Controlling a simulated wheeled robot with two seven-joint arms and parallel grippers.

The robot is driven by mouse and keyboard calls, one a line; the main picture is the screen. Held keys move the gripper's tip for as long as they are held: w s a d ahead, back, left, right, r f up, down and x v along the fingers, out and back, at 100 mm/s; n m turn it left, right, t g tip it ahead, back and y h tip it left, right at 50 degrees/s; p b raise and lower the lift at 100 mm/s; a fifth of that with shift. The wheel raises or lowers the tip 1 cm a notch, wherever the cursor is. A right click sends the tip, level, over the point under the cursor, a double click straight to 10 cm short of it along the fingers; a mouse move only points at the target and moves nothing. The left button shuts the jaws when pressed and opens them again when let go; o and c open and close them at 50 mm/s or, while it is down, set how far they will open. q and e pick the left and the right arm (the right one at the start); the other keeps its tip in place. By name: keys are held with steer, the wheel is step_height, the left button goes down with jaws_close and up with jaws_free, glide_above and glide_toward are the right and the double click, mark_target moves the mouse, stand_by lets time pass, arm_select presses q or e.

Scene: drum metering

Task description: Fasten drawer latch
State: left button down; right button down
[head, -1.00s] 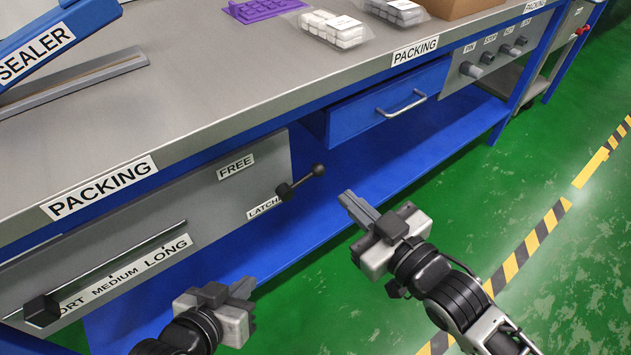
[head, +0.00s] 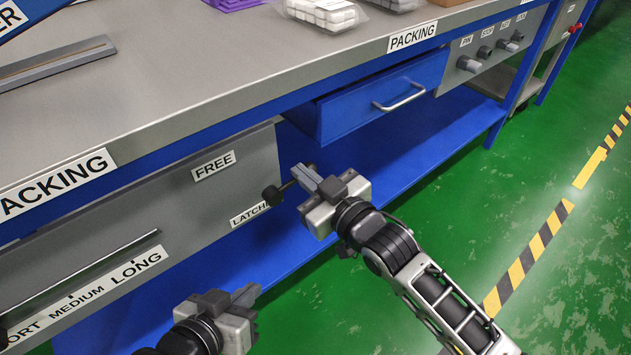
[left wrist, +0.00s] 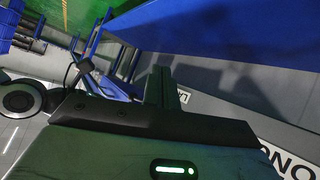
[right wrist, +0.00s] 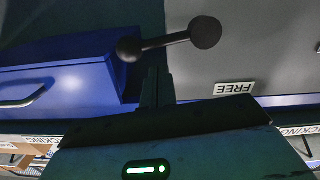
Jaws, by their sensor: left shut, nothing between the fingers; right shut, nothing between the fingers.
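The latch (head: 272,196) is a black bar with round knobs, mounted at the right end of a grey panel (head: 130,215) near the FREE (head: 213,165) and LATCHED (head: 249,214) labels. In the right wrist view the whole latch bar (right wrist: 165,42) shows just beyond my fingertips. My right gripper (head: 306,177) is shut and empty, close beside the latch and partly covering it in the head view; I cannot tell if they touch. The blue drawer (head: 345,113) with a silver handle sits right of the panel. My left gripper (head: 248,293) is shut and empty, low before the panel.
The grey packing bench (head: 200,70) stands above, with packed trays (head: 322,12) on top. A blue lower shelf (head: 400,155) runs beneath. A slider rail with a LONG label (head: 136,268) is at left. Green floor (head: 430,230) lies open at right.

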arm_select(q)
steer(key=shift+d+r, duration=0.1)
steer(key=shift+r, duration=0.2)
arm_select(e)
steer(key=shift+w+f, duration=0.2)
steer(key=shift+f, duration=0.45)
